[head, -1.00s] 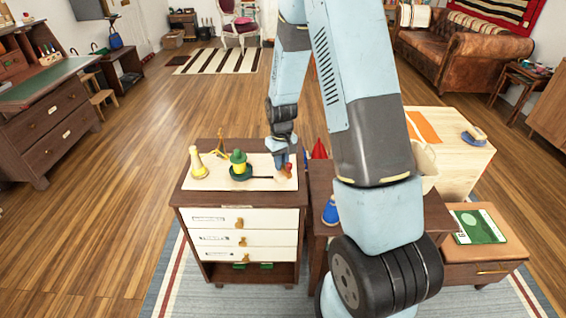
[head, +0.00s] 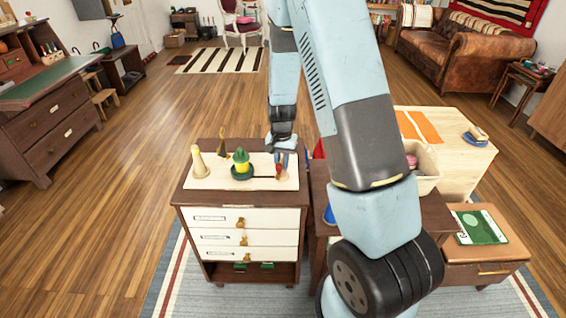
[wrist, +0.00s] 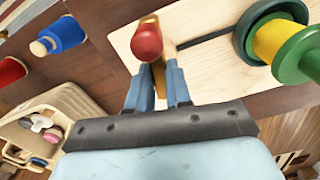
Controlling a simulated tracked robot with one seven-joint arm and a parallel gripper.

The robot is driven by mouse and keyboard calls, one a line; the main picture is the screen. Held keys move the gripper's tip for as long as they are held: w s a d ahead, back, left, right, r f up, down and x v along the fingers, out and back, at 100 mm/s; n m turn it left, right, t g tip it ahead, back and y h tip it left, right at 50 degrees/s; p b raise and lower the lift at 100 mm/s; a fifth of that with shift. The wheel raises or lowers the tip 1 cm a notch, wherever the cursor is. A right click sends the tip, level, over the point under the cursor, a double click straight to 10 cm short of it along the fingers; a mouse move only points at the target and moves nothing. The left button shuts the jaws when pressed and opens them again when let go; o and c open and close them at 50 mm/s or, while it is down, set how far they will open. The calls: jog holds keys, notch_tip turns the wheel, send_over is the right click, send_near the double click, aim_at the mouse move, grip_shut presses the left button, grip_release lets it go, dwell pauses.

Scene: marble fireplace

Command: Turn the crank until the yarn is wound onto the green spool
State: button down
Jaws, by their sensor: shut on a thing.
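The green spool (head: 242,172) stands upright on a pale board on the small cabinet, with yellow around its middle; it also shows at the upper right of the wrist view (wrist: 305,52). A dark flat bar (wrist: 205,41) runs from the spool toward the crank. The crank handle has a red knob (wrist: 146,40) and is also seen in the head view (head: 279,169). My gripper (wrist: 155,76) is shut on the crank handle, just below the knob; it also shows in the head view (head: 281,158). A pale yellow cone (head: 198,163) stands left of the spool.
A brass-coloured upright piece (head: 222,142) stands behind the spool. A cream bin (head: 428,168) stands to the right. The floor left of the cabinet is clear.

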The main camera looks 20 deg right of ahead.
jog(key=shift+m, duration=0.3)
jog(key=c, duration=1)
grip_release()
jog(key=shift+c, duration=0.2)
notch_tip(320, 180, up, 14)
jog(key=shift+f, duration=0.15)
jog(key=s+r+n+t, duration=0.3)
jog(key=s+r, duration=1)
jog(key=r, duration=0.4)
jog(key=s+r+n+t, duration=0.1)
jog(key=s+r, duration=0.1)
jog(key=s, duration=0.5)
jog(key=s+r+n+t, duration=0.1)
jog(key=s+r+n, duration=0.1)
jog(key=s, duration=0.5)
jog(key=shift+s+d+r+n+t, duration=0.3)
jog(key=shift+s+d+r, duration=0.1)
jog(key=shift+r, duration=0.45)
